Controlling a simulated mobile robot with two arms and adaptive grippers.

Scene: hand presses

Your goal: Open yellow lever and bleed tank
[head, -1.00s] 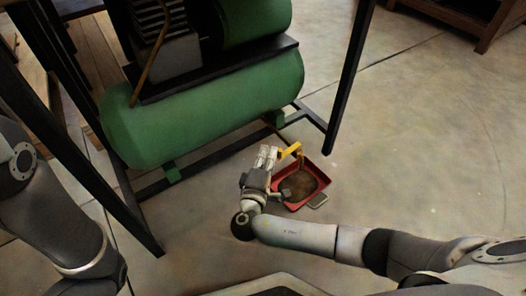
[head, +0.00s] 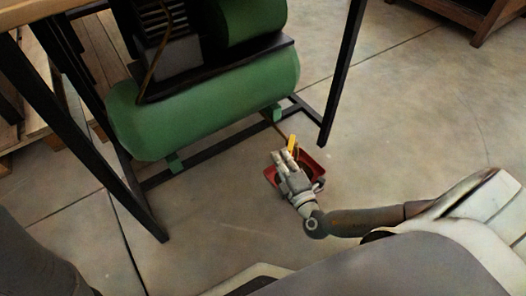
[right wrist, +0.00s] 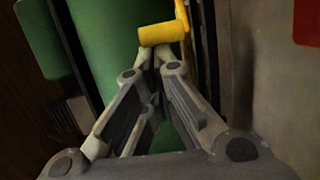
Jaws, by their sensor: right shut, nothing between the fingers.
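The yellow lever (head: 292,143) is by the underside of the green tank (head: 215,108). It looks roughly upright in the head view. In the right wrist view the yellow lever (right wrist: 163,33) is just beyond my fingertips, with the green tank (right wrist: 95,45) behind. My right gripper (head: 284,158) is shut and empty, its tips close to the lever; the right wrist view also shows the gripper (right wrist: 154,56). I cannot tell whether the tips touch the lever. The red tray (head: 316,160) lies on the floor below, partly hidden by my right gripper. My left gripper is out of view.
The tank rests on a dark frame (head: 218,149) with black table legs (head: 343,75) around it. Wooden furniture (head: 497,20) stands at the upper right. The floor (head: 420,120) to the right is clear.

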